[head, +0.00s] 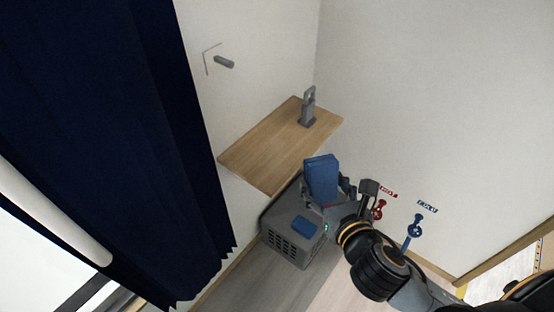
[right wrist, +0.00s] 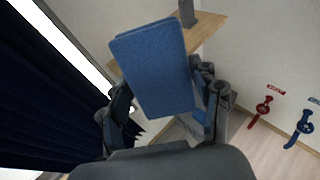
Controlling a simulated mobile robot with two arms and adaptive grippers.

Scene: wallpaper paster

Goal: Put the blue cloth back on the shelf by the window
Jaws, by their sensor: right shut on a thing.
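The blue cloth (head: 322,178) is a folded, block-like piece. My right gripper (head: 328,198) is shut on it and holds it up just in front of the shelf's near edge. In the right wrist view the cloth (right wrist: 153,68) stands between the two fingers of the right gripper (right wrist: 165,110) and hides part of the shelf. The wooden shelf (head: 265,150) is fixed in the wall corner near the dark curtain, and it also shows in the right wrist view (right wrist: 206,30). My left gripper is not in view.
A grey metal object (head: 307,108) stands at the shelf's back right; the rest of its top is bare. A dark blue curtain (head: 110,120) hangs at left. A grey box (head: 285,245) stands below. Red (head: 379,209) and blue (head: 412,235) valve-like fittings are on the right wall.

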